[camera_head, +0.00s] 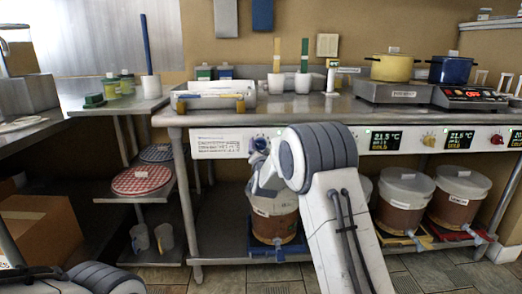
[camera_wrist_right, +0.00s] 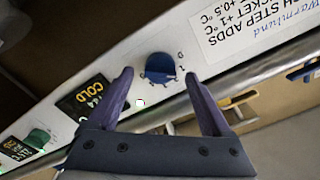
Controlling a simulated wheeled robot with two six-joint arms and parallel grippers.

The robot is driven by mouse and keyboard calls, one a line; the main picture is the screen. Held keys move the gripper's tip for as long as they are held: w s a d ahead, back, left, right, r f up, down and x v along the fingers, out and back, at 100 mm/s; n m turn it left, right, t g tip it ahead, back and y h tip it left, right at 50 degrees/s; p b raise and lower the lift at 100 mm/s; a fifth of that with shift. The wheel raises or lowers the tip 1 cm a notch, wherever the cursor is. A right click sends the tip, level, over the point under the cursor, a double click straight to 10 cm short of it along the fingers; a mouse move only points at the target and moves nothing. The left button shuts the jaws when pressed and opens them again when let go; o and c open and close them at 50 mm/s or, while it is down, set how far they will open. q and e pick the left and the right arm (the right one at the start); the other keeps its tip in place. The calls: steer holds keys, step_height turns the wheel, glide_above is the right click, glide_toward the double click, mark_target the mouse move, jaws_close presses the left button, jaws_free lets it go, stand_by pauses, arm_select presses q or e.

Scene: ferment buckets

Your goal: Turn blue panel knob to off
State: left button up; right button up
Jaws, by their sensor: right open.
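The blue knob (camera_wrist_right: 160,68) sits on the white panel (camera_wrist_right: 105,62) along the bench front. In the wrist view it lies between the tips of my right gripper (camera_wrist_right: 159,76), whose two purple fingers are open, one on either side. I cannot tell whether either finger touches the knob. Small marks are printed around the knob, too small to read surely. A display (camera_wrist_right: 86,97) reading COLD is beside it. In the head view my right gripper (camera_head: 260,165) is at the panel beside the knob (camera_head: 260,143), partly hidden by my wrist. My left gripper is out of frame.
A green knob (camera_wrist_right: 38,138) is farther along the panel; yellow (camera_head: 429,140) and red (camera_head: 497,139) knobs are to the right. A printed label (camera_head: 219,146) is left of the blue knob. A lidded bucket (camera_head: 273,216) stands below. Pots and a hotplate (camera_head: 470,97) are on the bench.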

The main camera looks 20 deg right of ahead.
steer(key=shift+x, duration=1)
jaws_close()
steer(key=shift+n, duration=0.3)
steer(key=n+p, duration=0.1)
steer(key=n, duration=0.2)
steer(key=shift+p, duration=0.35)
steer(key=shift+n+p, duration=0.65)
steer(key=shift+n, duration=1.05)
